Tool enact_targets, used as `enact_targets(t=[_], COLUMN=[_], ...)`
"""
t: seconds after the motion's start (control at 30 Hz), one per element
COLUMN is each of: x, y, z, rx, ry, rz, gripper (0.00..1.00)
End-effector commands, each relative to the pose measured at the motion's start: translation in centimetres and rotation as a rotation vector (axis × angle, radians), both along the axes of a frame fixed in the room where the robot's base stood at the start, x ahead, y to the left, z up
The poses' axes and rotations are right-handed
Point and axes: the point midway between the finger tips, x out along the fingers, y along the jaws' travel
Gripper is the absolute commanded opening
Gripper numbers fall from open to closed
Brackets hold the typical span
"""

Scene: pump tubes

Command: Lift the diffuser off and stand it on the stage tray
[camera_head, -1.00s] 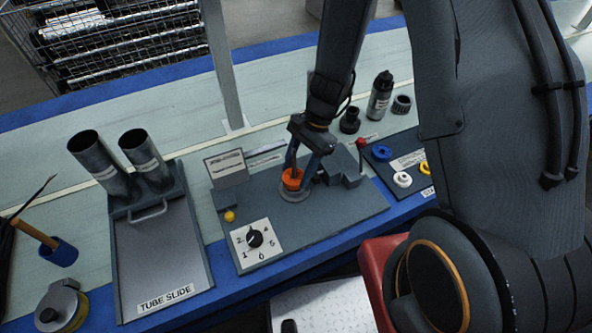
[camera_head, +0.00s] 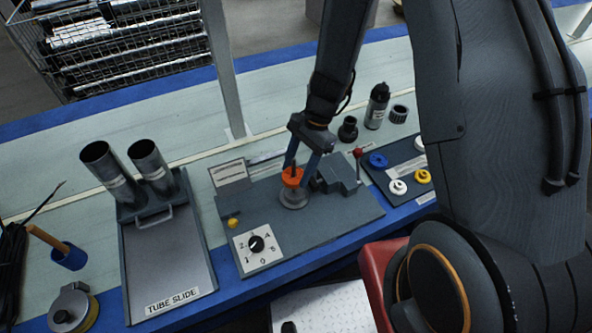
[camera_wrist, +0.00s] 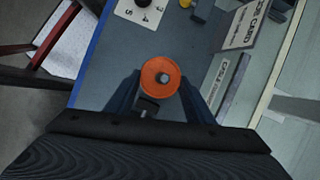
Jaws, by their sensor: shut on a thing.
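The orange ring-shaped piece (camera_head: 292,178), which looks like the diffuser, is held between the blue fingers of my gripper (camera_head: 297,174). It is upright, just above a round grey seat (camera_head: 294,198) on the dark pump board; I cannot tell whether its lower end is fully clear of the seat. In the wrist view the orange piece (camera_wrist: 160,77) shows its round top with a centre hole, between the two fingertips (camera_wrist: 160,92). A dark tray (camera_head: 376,187) with blue, white and yellow round parts, likely the stage tray, lies to the right.
A grey block (camera_head: 335,174) and a red-topped post (camera_head: 358,154) stand between the gripper and the tray. A numbered dial (camera_head: 256,243) is at front left. A bottle (camera_head: 376,106) and black caps stand behind. The tube slide (camera_head: 168,255) is further left.

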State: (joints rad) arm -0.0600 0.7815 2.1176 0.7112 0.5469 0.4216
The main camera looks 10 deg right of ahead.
Motion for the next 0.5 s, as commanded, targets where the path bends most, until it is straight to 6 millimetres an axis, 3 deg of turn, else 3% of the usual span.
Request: enact_targets(t=[0.5], x=[0.0], y=[0.0], z=[2.5], rx=[-0.001], ry=[-0.001], rz=[0.000], gripper=[0.16])
